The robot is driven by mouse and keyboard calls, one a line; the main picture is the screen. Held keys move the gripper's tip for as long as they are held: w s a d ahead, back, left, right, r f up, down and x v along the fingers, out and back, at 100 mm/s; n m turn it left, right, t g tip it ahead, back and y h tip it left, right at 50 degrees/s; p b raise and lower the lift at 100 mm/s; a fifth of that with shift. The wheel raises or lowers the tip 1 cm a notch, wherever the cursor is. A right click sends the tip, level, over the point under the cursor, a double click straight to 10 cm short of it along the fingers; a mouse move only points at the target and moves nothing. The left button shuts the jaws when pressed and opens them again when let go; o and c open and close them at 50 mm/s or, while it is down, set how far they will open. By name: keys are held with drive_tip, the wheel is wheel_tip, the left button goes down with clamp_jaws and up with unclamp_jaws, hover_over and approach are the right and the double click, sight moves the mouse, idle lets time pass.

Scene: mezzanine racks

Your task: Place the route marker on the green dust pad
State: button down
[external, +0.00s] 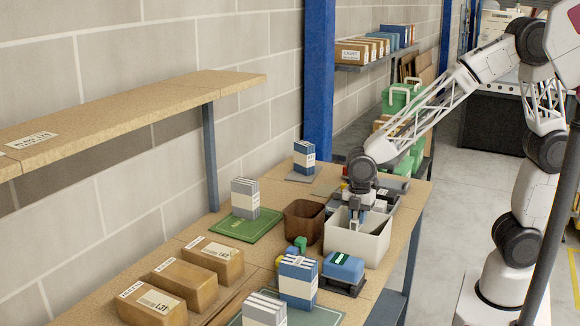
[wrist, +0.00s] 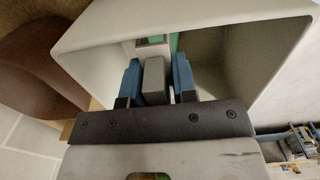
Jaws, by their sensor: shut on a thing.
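My gripper (external: 357,219) points down into the white bin (external: 346,246) on the table. In the wrist view its blue fingers (wrist: 156,78) are shut on a grey block (wrist: 154,76), inside the bin's opening. I cannot tell for certain that this block is the route marker. A lighter grey piece with a hole and a bit of green show just beyond the block. A green pad (external: 233,233) lies left of the bin with a grey-and-white stack on it. A second green pad (external: 326,318) lies at the front, partly under grey and blue-and-white stacks.
A brown bin (external: 303,222) stands against the white bin's left side. A blue box on a dark base (external: 343,270), small blue and green pieces and several brown boxes (external: 180,283) crowd the front. A wooden shelf (external: 130,110) overhangs the left.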

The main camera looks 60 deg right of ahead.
sight(357, 227)
drive_tip(key=shift+f, duration=1.9)
drive_tip(key=c, duration=0.9)
unclamp_jaws()
drive_tip(key=shift+f, duration=0.1)
wheel_tip(357, 227, up, 12)
drive_tip(key=shift+r, duration=0.15)
drive_tip(key=shift+d, duration=0.1)
